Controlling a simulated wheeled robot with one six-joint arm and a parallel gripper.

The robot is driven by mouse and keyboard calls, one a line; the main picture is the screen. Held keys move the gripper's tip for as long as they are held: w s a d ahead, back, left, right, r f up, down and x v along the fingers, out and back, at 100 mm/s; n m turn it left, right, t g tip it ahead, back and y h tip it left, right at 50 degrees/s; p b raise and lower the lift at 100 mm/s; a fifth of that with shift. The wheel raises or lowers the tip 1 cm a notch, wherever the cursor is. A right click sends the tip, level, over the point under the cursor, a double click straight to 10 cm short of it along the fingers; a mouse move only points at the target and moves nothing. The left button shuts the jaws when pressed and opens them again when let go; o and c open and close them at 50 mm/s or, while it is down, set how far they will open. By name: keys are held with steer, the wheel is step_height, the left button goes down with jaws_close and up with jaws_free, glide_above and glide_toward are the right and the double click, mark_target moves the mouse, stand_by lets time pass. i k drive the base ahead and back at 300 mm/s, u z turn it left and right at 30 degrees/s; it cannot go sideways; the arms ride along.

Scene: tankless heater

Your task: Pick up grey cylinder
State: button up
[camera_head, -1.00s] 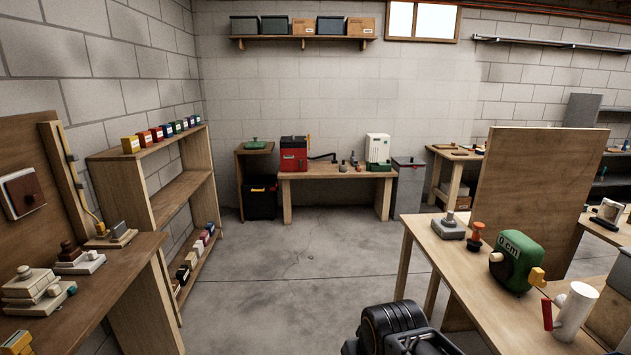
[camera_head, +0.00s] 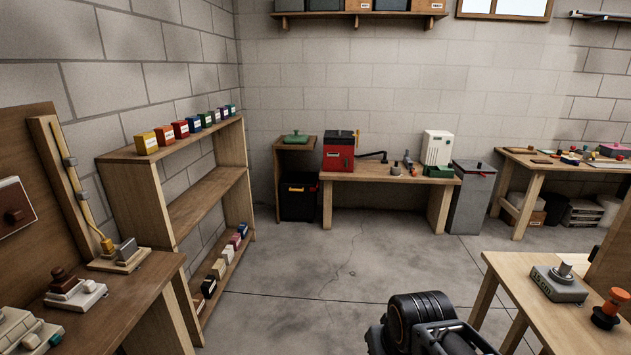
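I cannot pick out the grey cylinder with certainty. A small grey upright piece (camera_head: 407,158) stands on the far workbench (camera_head: 350,176), among small items between the red machine and the white unit. It is too small to tell its exact shape. A grey block with a round knob (camera_head: 559,283) sits on the near right table. My black arm (camera_head: 420,318) shows at the bottom centre, over the floor and far from the workbench. The fingertips of my gripper do not show.
A wooden shelf (camera_head: 205,207) with several coloured boxes stands at left, behind a near left bench (camera_head: 105,300). A red machine (camera_head: 338,151), a white unit (camera_head: 437,147) and a grey bin (camera_head: 472,199) are at the back. The middle floor (camera_head: 320,270) is clear.

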mark_target(396, 171)
steer(key=i, duration=2.3)
steer(key=z, duration=0.4)
steer(key=i, duration=2.25)
steer(key=z, duration=0.55)
steer(key=i, duration=1.65)
steer(key=z, duration=0.2)
